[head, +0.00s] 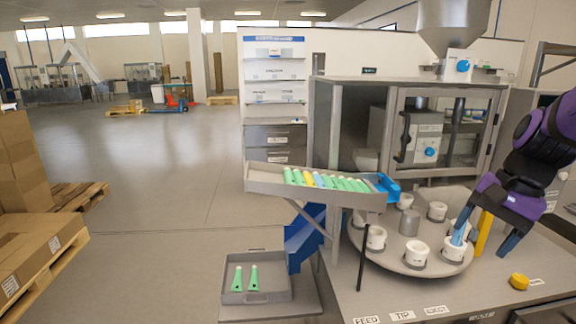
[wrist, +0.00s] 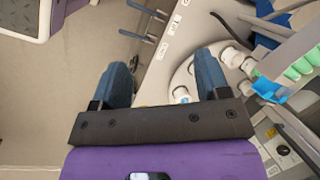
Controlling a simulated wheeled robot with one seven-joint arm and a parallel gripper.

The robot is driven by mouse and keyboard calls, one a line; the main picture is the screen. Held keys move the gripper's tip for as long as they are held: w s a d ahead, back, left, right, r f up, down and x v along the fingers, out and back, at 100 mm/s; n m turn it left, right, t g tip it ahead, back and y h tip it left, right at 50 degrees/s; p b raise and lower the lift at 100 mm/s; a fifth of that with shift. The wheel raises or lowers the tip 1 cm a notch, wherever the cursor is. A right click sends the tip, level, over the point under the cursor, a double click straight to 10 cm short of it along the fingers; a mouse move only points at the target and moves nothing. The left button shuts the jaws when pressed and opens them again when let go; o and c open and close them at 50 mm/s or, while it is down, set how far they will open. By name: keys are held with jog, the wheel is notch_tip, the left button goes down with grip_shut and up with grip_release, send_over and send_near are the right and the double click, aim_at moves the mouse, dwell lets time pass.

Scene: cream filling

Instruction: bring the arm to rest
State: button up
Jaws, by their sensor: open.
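My gripper (head: 486,240) is at the right of the head view, below the purple arm, pointing down at the right edge of the round turntable (head: 388,258). Its two blue fingers are spread apart. The left finger overlaps a white cup holder (head: 453,251) on the turntable; I cannot tell whether they touch. The wrist view shows the open fingers (wrist: 163,78) with nothing held between them. The turntable carries several white holders and a grey cylinder (head: 409,221).
A tray (head: 262,183) of green, yellow and blue tubes is left of the turntable. A lower tray (head: 237,298) holds two green tubes. A yellow post (head: 483,234) stands close to my fingers. A yellow cap (head: 519,281) lies on the bench. A glazed cabinet stands behind.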

jog(key=s+a+r+n+t+h, duration=0.3)
jog(key=s+r+n, duration=0.5)
jog(key=s, duration=0.3)
jog(key=shift+a+n+t, duration=0.7)
jog(key=shift+a+n, duration=0.05)
jog(key=shift+n, duration=0.15)
